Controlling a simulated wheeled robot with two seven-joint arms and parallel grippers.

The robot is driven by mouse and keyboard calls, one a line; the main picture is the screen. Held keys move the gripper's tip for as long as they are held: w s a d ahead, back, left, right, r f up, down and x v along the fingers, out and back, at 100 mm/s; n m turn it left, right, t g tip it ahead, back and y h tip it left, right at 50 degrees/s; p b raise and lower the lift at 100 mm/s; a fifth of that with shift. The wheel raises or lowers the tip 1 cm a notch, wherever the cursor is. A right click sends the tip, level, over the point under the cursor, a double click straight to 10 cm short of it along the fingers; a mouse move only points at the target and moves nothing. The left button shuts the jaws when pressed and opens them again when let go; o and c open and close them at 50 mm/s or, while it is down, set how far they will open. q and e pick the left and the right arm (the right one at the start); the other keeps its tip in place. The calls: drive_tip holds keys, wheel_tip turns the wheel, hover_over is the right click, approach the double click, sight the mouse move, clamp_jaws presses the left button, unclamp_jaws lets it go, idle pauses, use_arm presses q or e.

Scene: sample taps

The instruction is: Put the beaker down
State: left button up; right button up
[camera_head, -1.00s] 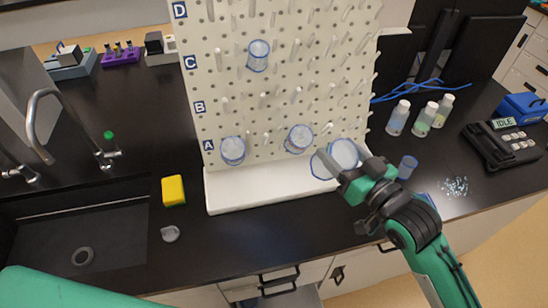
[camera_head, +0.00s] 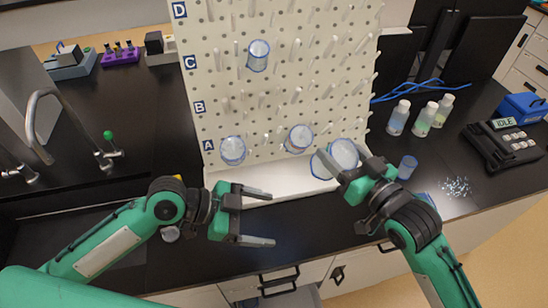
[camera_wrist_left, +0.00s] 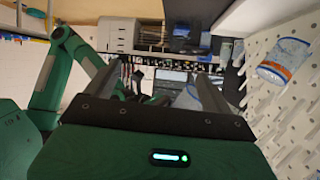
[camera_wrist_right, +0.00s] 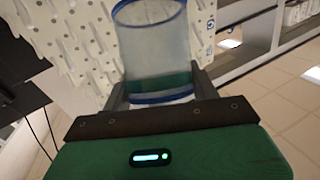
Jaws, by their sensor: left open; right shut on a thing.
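My right gripper (camera_head: 345,164) is shut on a clear beaker with blue rims (camera_head: 343,152), holding it in front of the pegboard's lower right, above the white ledge (camera_head: 285,181). In the right wrist view the beaker (camera_wrist_right: 150,45) stands between the fingers, its blue-rimmed opening at the top. Whether it touches a peg or the ledge I cannot tell. My left gripper (camera_head: 270,218) is open and empty over the counter's front, left of the right gripper. The pegboard (camera_head: 225,75) carries other blue-rimmed beakers: one in row C (camera_head: 258,56) and two in row A (camera_head: 233,150) (camera_head: 299,138).
A small blue-tinted cup (camera_head: 408,167) stands right of my right gripper, near scattered bits (camera_head: 455,187). Several bottles (camera_head: 398,117) and a dark device reading IDLE (camera_head: 505,140) are at the right. A sink with a faucet (camera_head: 40,125) is at the left.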

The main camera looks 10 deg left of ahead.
use_arm(q)
drive_tip(key=w+d+r+m+t+h, duration=0.2)
drive_tip(key=w+r+h, duration=0.1)
drive_tip(key=w+r, duration=0.55)
drive_tip(key=r+x, duration=0.2)
drive_tip(key=x, duration=0.9)
drive_tip(key=shift+s+d+f, duration=0.25)
drive_tip(key=shift+s+f, duration=0.05)
drive_tip(key=c, duration=1.1)
drive_tip(key=shift+o, duration=0.2)
use_arm(e)
drive_tip(key=o, duration=1)
drive_tip(key=shift+o, duration=0.2)
